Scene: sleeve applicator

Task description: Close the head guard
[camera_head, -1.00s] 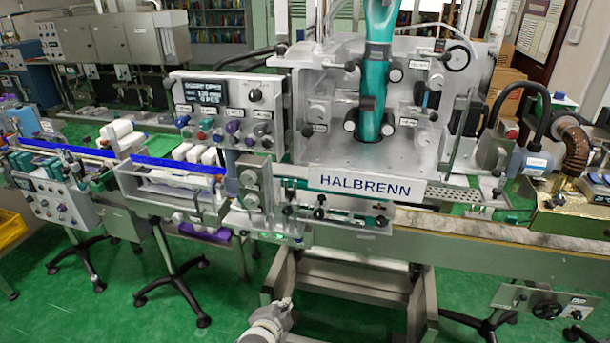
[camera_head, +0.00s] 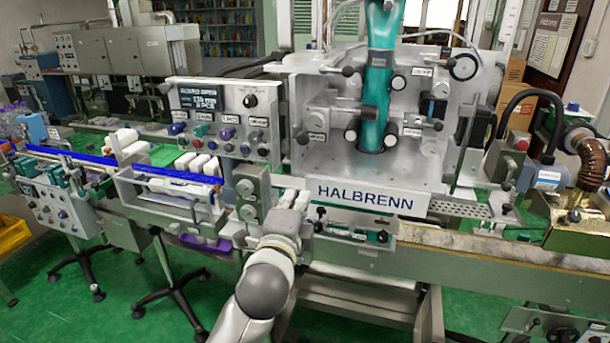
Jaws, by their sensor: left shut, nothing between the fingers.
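The sleeve applicator head stands in an open-fronted grey housing (camera_head: 318,100) above the HALBRENN plate (camera_head: 366,198). A teal sleeve column (camera_head: 378,75) runs down its middle, between black rollers. A thin, clear upright panel (camera_head: 462,145) stands edge-on at the housing's right side. It looks like the head guard, swung open, but its outline is hard to make out. My left gripper (camera_head: 291,199) is shut and empty, in front of the machine at the left end of the HALBRENN plate. Whether it touches the machine I cannot tell. My right gripper is out of view.
A control panel (camera_head: 222,118) with a display and several knobs stands left of the housing. Below it is a grey block with round knobs (camera_head: 247,187). A conveyor (camera_head: 475,243) runs along the front right. A black hose (camera_head: 535,95) arches at the right.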

